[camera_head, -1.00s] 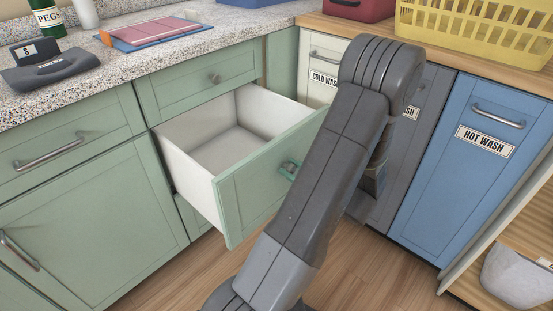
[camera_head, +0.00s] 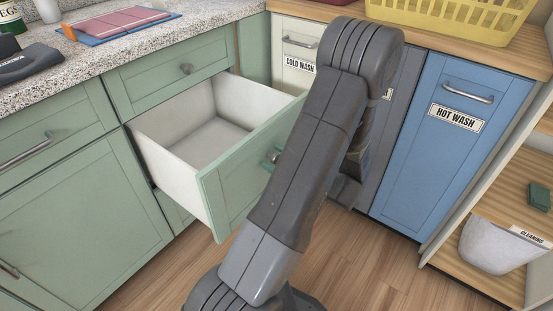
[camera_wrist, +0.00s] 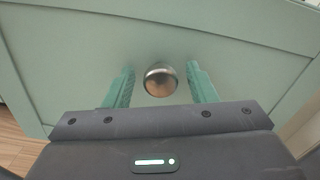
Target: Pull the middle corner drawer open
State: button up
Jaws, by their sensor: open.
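The middle corner drawer (camera_head: 226,207) is green with a pale, empty inside, and it stands well out from the cabinet below a shut top drawer (camera_head: 160,75). Its round metal knob (camera_wrist: 160,80) shows in the wrist view on the green front. My gripper (camera_wrist: 160,88) is open, with one teal finger on each side of the knob and a gap on both sides. In the head view my gripper (camera_head: 272,157) is mostly hidden behind my arm, with only a bit of teal showing at the drawer front.
A speckled counter (camera_head: 110,45) runs above the green cabinets. To the right are a blue hot wash door (camera_head: 425,150), a grey door and a cream cold wash door (camera_head: 292,62). An open wooden shelf (camera_head: 500,205) holds a whitish bin (camera_head: 492,245). Wood floor lies below.

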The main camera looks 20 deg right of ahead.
jog(key=p+v, duration=0.3)
jog(key=v, duration=1.1)
jog(key=shift+w, duration=0.1)
jog(key=b+x, duration=0.3)
jog(key=x, duration=1.1)
jog(key=shift+w+a, duration=0.1)
jog(key=shift+r, duration=0.1)
